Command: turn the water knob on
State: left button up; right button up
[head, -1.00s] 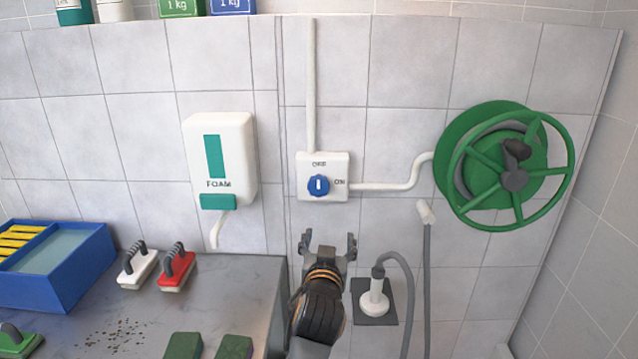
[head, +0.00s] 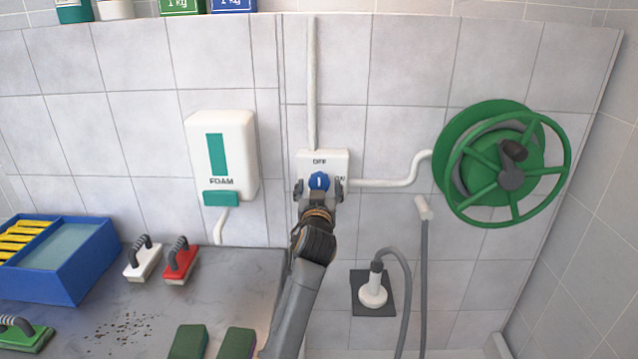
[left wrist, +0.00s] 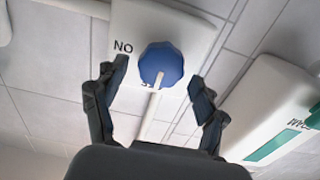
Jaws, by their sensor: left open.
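The blue water knob (head: 319,181) sits on a white switch plate (head: 320,160) on the tiled wall, with OFF printed above it and ON at its right. The knob's white mark stands upright, toward OFF. My left gripper (head: 320,188) is open at the plate, with one finger to each side of the knob. In the left wrist view the blue knob (left wrist: 161,64) shows ahead of and between the spread fingers (left wrist: 156,95), with a gap on both sides. My right gripper is not in view.
A white foam dispenser (head: 222,155) hangs left of the plate. A green hose reel (head: 508,165) is at the right, joined by a white pipe (head: 385,183). A grey hose (head: 425,270) hangs below. A counter with brushes (head: 180,262) and a blue tray (head: 70,285) is at lower left.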

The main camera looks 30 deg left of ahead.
pick_arm(q)
jog(key=shift+w+a, duration=0.15)
jog(key=shift+w, duration=0.15)
jog(key=c, duration=1.1)
jog(key=shift+c, duration=0.2)
